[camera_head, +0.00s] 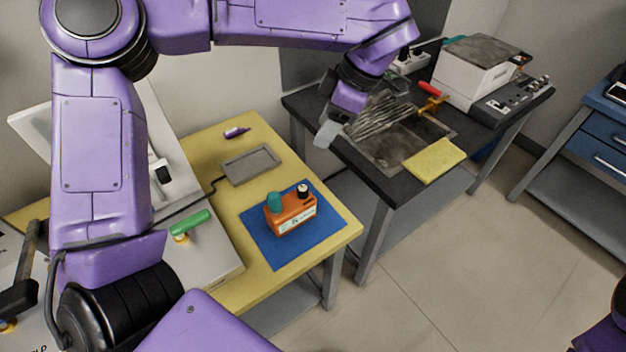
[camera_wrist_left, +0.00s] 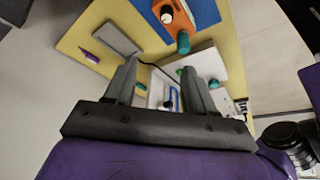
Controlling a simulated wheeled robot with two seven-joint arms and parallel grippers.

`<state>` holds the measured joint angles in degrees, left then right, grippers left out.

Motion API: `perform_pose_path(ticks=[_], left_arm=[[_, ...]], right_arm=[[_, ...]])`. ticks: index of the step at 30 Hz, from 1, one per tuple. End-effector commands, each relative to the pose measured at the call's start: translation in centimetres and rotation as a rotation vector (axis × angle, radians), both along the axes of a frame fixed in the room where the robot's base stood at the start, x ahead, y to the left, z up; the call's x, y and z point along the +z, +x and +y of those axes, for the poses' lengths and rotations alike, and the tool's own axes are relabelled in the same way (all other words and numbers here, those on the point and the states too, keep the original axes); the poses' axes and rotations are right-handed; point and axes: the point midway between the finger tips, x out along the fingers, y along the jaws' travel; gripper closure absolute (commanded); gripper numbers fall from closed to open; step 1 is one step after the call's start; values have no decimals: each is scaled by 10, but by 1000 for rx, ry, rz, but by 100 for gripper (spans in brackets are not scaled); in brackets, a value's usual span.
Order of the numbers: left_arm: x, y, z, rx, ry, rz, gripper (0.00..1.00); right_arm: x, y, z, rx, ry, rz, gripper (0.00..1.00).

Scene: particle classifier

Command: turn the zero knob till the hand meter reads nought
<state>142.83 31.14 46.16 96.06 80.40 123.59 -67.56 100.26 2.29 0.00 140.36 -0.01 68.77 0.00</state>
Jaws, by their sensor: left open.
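The orange hand meter (camera_head: 290,214) stands upright on a blue mat (camera_head: 270,253) on the yellow table. A teal knob (camera_head: 274,202) and a black-and-white knob (camera_head: 303,191) stick up from its top; I cannot tell which is the zero knob. No readable dial or needle shows. In the left wrist view the meter (camera_wrist_left: 184,24) is at the top edge, partly cut off, with the teal knob (camera_wrist_left: 183,43) beyond my fingers. My left gripper (camera_head: 328,134) is open and empty, above and behind the meter, near the black table's left edge. My right gripper is out of view.
A grey tray (camera_head: 250,165) and a purple marker (camera_head: 236,132) lie behind the meter. A white device with a green handle (camera_head: 190,223) stands to its left. The black table (camera_head: 374,187) holds a yellow cloth (camera_head: 434,161) and a white machine (camera_head: 474,73).

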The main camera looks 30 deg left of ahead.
Motion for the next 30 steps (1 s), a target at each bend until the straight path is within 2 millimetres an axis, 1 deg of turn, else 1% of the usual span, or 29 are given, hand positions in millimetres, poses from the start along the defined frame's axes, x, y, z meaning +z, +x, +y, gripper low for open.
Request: perform_pose_path(ticks=[1,8,9,12,17,20,23,30], left_arm=[[-11,0,0,1,0,-2,45],[-41,-1,1,2,-1,-1,45],[-50,-1,1,2,-1,-1,45],[-68,-1,1,2,-1,-1,45],[-89,-1,1,3,0,-1,45],[-94,-2,2,2,-1,0,45],[-104,-4,8,3,-2,1,45],[-154,-13,27,2,-3,2,45]], right_arm=[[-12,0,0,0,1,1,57],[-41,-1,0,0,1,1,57],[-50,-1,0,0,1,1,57],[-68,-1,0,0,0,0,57],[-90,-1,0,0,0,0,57],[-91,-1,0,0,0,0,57],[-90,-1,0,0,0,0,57],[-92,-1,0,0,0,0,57]])
